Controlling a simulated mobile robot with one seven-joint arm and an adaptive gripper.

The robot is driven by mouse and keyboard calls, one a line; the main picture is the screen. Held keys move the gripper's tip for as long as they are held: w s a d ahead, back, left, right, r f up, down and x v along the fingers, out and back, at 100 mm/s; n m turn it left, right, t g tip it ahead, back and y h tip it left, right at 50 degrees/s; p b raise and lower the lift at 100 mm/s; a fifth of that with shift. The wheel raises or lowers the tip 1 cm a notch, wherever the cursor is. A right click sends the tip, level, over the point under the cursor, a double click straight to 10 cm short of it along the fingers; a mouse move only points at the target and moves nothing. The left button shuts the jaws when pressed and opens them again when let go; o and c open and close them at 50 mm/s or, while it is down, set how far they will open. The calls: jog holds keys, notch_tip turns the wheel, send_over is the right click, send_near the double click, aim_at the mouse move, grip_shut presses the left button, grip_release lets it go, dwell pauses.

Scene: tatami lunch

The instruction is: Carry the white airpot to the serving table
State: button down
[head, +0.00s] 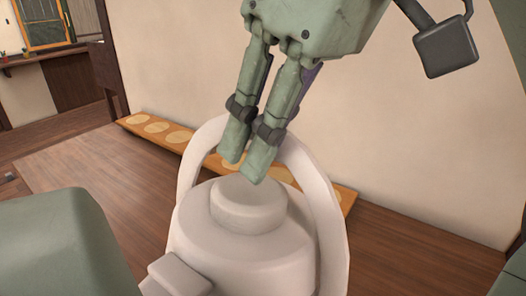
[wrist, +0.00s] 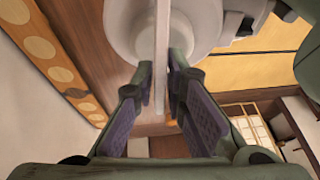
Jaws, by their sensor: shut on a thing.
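The white airpot (head: 250,245) is large in the front middle of the head view, with a round top knob, a spout block and a tall carrying handle (head: 325,205) arching above it. My gripper (head: 245,165) comes down from above and is shut on the handle near its top. In the wrist view the handle runs as a thin upright strip between the two finger pads of my gripper (wrist: 160,90). The airpot's body (wrist: 122,30) shows beyond it. The airpot's bottom is out of view, so I cannot tell whether it rests on anything. I cannot tell which surface is the serving table.
A long wooden board with round pale discs (head: 140,121) lies along the wall behind the airpot, and also shows in the wrist view (wrist: 62,75). Brown planked surface (head: 80,165) is clear to the left. A plain wall (head: 400,130) stands close behind.

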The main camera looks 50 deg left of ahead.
jog(key=w+a+f+p, duration=0.1)
jog(key=w+a+f, duration=0.1)
jog(key=w, duration=0.3)
jog(key=w+a+f+p, duration=0.2)
jog(key=w+a, duration=0.2)
jog(key=w, duration=0.2)
jog(key=shift+w+a+f, duration=0.25)
jog(key=shift+a+f, duration=0.05)
jog(key=shift+a, duration=0.1)
jog(key=c, duration=1.9)
grip_release()
jog(key=shift+f, duration=0.2)
jog(key=shift+o, duration=1.3)
jog(key=shift+r, duration=0.1)
jog(key=shift+r, duration=0.15)
jog(key=p+v, duration=0.1)
jog(key=v, duration=1)
jog(key=shift+r+p, duration=0.4)
jog(key=shift+w+d, duration=0.1)
jog(key=shift+d, duration=0.05)
